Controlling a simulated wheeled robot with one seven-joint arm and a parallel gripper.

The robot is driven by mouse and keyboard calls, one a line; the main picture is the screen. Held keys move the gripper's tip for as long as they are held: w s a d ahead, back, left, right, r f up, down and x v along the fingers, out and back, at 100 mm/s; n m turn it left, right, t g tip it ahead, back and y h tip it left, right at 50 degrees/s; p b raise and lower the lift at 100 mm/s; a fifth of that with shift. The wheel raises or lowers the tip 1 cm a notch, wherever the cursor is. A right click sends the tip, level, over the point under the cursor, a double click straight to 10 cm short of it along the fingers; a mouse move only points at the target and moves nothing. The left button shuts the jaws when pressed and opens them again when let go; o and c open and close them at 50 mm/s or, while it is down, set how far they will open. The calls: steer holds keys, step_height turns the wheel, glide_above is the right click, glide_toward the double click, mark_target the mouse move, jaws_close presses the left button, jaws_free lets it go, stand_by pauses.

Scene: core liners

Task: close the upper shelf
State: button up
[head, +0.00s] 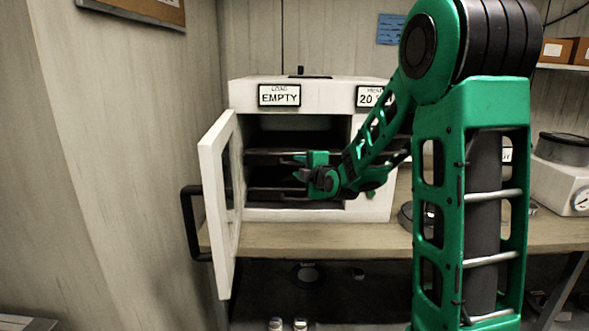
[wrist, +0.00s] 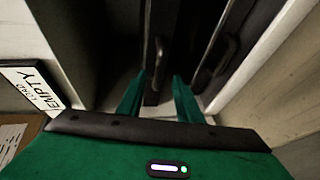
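The white cabinet (head: 310,213) stands on a wooden bench with its door (head: 221,200) swung open to the left. Inside its dark chamber are an upper shelf (head: 268,151) and a lower shelf (head: 268,188). My gripper (head: 303,168) is in front of the opening, near the shelf fronts. In the wrist view, which is turned sideways, the fingers (wrist: 159,76) are apart. A dark handle (wrist: 157,60), seemingly the upper shelf's, shows between the fingertips; I cannot tell if they touch it. The other handle (wrist: 228,55) lies to the right. My arm hides part of the cabinet's right side.
A sign reading "EMPTY" (head: 279,95) is on the cabinet's upper front. The open door carries a black handle (head: 190,222) and bounds the left side. A white device (head: 562,187) stands on the bench at the right.

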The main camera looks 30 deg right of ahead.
steer(key=shift+w+d+f, duration=0.1)
steer(key=shift+w+f, duration=0.05)
steer(key=shift+w, duration=0.6)
steer(key=shift+w+f, duration=0.15)
steer(key=shift+w, duration=0.55)
jaws_close()
